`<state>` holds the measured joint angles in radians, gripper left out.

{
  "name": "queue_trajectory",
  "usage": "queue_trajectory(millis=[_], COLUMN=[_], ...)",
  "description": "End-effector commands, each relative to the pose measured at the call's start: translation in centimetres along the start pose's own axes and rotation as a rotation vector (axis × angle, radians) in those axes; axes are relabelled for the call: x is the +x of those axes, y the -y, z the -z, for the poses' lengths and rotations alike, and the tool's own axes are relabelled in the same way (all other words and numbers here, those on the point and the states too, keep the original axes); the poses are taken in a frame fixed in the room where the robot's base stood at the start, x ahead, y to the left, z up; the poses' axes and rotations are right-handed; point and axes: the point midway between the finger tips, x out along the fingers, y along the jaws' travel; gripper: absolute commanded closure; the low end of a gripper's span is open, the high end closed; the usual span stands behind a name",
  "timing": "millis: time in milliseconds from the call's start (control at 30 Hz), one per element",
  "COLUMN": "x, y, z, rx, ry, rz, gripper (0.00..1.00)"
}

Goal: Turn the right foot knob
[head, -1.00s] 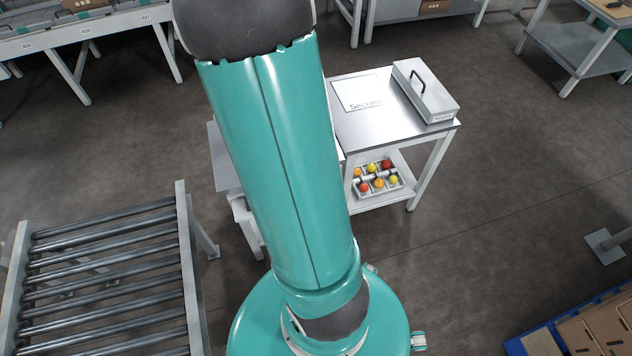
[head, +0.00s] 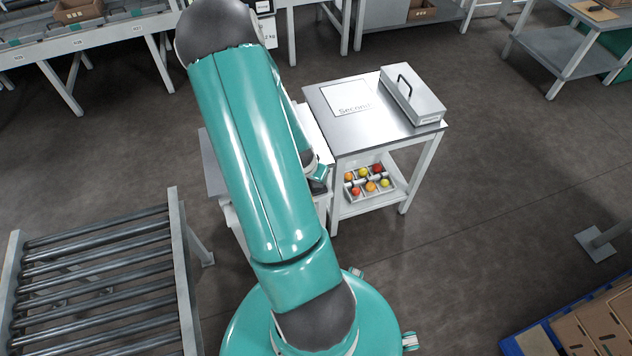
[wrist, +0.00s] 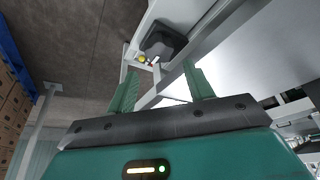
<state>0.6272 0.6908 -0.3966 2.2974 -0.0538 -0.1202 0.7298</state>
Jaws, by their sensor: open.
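A dark grey blocky part (wrist: 163,42), perhaps the foot knob, shows at the top of the wrist view beside a pale edge. I cannot tell for certain that it is the right foot knob. My gripper (wrist: 160,70) is open and empty, its two green fingers apart, with the dark part beyond the fingertips and no visible contact. In the head view my arm covers most of a pale bench (head: 212,165), and no foot knob can be made out there.
A steel-topped table (head: 375,130) carries a "Second" sheet (head: 350,97) and a lidded grey box (head: 413,97). A tray of colourful fruit (head: 354,199) sits on its lower shelf. A roller conveyor (head: 100,270) stands left; cartons (head: 598,325) lie lower right.

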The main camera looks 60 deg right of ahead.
Motion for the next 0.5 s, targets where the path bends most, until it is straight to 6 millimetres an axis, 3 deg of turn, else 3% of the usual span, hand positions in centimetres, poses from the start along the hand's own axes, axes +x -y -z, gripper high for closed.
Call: queue_trajectory(millis=[300, 500], x=[5.0, 6.7], y=[0.0, 0.0], z=[-0.3, -0.3], rx=[-0.004, -0.004], ry=[0.002, 0.001], rz=[0.0, 0.001], gripper=[0.48, 0.48])
